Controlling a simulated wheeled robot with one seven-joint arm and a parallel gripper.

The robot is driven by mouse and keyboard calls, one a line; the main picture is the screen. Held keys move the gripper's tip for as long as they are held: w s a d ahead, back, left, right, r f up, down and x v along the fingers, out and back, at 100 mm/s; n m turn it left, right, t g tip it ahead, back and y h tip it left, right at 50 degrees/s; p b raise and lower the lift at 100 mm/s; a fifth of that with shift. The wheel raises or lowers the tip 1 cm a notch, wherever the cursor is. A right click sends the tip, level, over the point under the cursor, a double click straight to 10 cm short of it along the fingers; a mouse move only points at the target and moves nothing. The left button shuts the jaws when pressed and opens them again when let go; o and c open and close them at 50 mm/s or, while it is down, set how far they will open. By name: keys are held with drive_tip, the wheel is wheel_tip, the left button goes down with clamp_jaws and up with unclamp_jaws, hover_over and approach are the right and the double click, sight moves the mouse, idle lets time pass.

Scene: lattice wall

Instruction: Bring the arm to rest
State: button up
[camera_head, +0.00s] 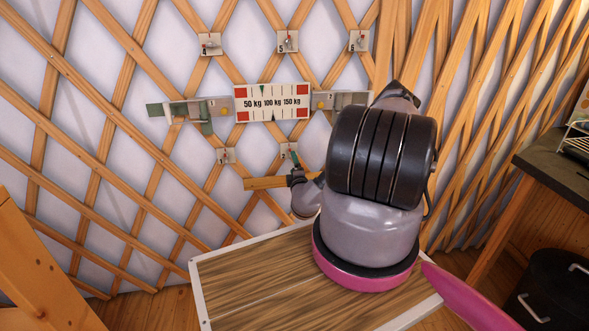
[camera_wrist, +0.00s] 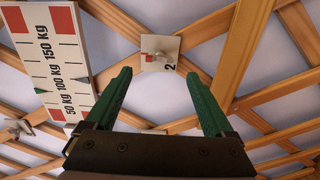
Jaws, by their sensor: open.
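My arm (camera_head: 375,160) reaches from the right of the head view towards the lattice wall, bent over a wooden table. Beyond the fingertips is a small plate marked 2 (camera_wrist: 168,53) with a red mark, fixed to the lattice. I cannot tell how far the fingertips are from it.
A white sign with kg marks (camera_head: 271,103) hangs on the lattice wall (camera_head: 140,60), also in the wrist view (camera_wrist: 58,50). The white-edged table (camera_head: 250,280) is bare. A dark counter (camera_head: 555,165) stands at right.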

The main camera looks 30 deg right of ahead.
drive_tip(key=shift+v, duration=1.15)
